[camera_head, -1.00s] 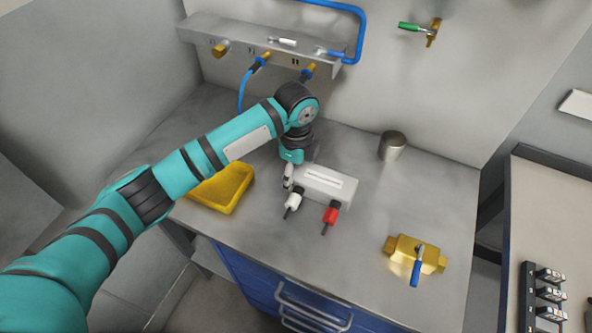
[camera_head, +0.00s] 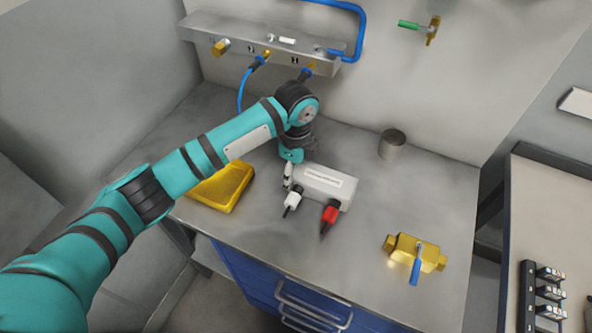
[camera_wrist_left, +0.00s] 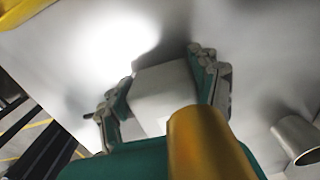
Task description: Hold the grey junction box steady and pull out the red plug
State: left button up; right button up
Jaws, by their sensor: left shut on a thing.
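The grey junction box (camera_head: 327,184) sits on the workbench in the head view. The red plug (camera_head: 330,214) is at the right of its front face, with a dark tail pointing to the front. A white plug (camera_head: 293,200) is beside it on the left. My left gripper (camera_head: 288,177) is at the left end of the box, partly hidden by its wrist. In the left wrist view its fingers (camera_wrist_left: 160,88) are closed on both sides of the pale box (camera_wrist_left: 165,88). My right gripper is not in view.
A yellow tray (camera_head: 240,190) lies left of the box. A metal cup (camera_head: 392,145) stands behind right. A brass valve with a blue handle (camera_head: 415,275) lies at the front right. A pipe manifold (camera_head: 275,40) is on the wall. Bench between box and valve is clear.

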pick_arm(q)
jog(key=o, duration=0.8)
jog(key=shift+o, duration=1.3)
jog(key=o, duration=0.3)
jog(key=shift+o, duration=0.2)
jog(key=shift+r, duration=0.1)
